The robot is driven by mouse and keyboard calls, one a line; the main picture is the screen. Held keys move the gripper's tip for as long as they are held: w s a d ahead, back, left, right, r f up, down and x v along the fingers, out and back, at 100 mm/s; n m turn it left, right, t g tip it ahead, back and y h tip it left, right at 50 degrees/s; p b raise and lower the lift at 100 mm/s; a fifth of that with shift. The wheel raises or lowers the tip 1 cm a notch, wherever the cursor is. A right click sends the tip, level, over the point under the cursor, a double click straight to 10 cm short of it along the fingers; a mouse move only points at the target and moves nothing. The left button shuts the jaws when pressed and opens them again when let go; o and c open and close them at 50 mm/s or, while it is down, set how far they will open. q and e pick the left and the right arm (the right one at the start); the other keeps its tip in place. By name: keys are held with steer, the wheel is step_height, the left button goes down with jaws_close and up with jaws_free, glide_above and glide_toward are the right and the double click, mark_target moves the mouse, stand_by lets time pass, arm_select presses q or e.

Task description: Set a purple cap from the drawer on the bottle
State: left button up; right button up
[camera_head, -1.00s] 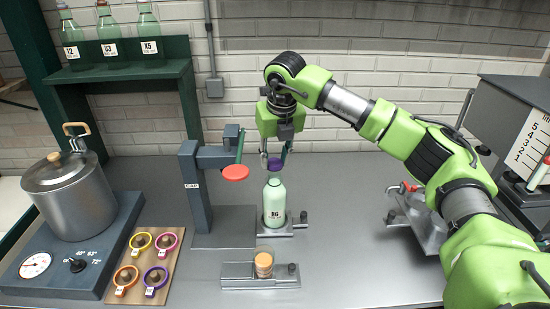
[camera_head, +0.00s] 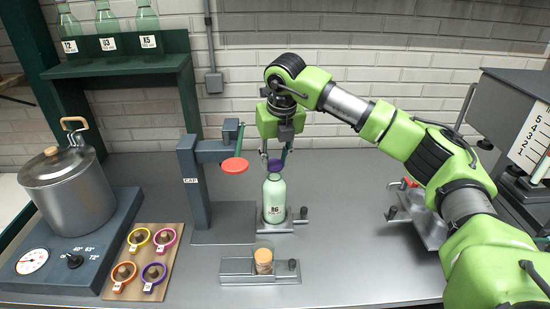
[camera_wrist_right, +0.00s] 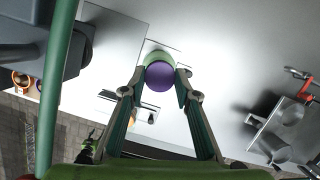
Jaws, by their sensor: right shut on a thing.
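My right gripper (camera_head: 275,155) is shut on a purple cap (camera_head: 275,165), with its fingers pointing down. No drawer can be made out. My left gripper is out of view.
A press marked CAP with a red disc (camera_head: 234,166) stands left of the bottle. A small jar with a cork-coloured top (camera_head: 263,262) sits in a fixture in front. A pot (camera_head: 68,185) and a board of coloured rings (camera_head: 140,265) stand left. Green bottles line a shelf (camera_head: 115,69).

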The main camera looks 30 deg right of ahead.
stand_by(0.4)
steer(key=shift+f+b, duration=0.3)
stand_by(0.4)
steer(key=o, duration=0.7)
steer(key=shift+c, duration=0.4)
steer(key=shift+r, duration=0.1)
steer(key=shift+r+p, duration=2.3)
steer(key=shift+r, duration=1.15)
